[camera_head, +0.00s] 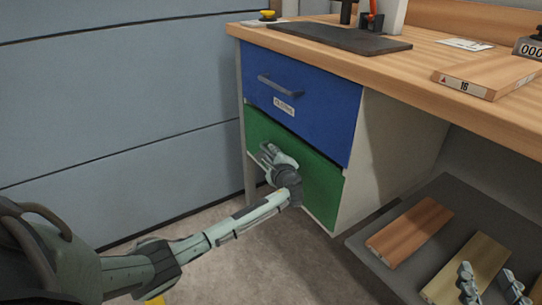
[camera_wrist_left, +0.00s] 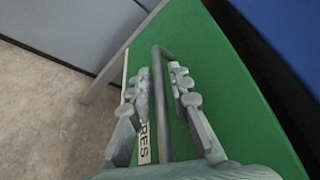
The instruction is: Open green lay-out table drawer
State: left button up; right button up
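The green drawer (camera_head: 318,188) is the lower drawer under the wooden table, and its front looks about flush with the cabinet. In the left wrist view its green front (camera_wrist_left: 225,100) fills the middle, with a grey bar handle (camera_wrist_left: 158,62) and a partly covered white label (camera_wrist_left: 145,143). My left gripper (camera_head: 267,153) is at the drawer front and hides the handle in the head view. In the wrist view its fingers (camera_wrist_left: 160,88) stand on either side of the bar, with a small gap seeming to show. My right gripper (camera_head: 491,284) is open and empty at the bottom right.
A blue drawer (camera_head: 305,95) with a grey handle (camera_head: 280,86) is directly above. The tabletop (camera_head: 350,62) overhangs both. A low grey platform (camera_head: 440,215) with wooden boards (camera_head: 410,231) stands at the right. The floor (camera_head: 270,262) before the drawer is clear; a wall (camera_head: 120,105) is at the left.

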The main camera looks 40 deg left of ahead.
pick_arm(q)
grip_shut()
jog(key=shift+s, duration=0.1)
dwell(0.4)
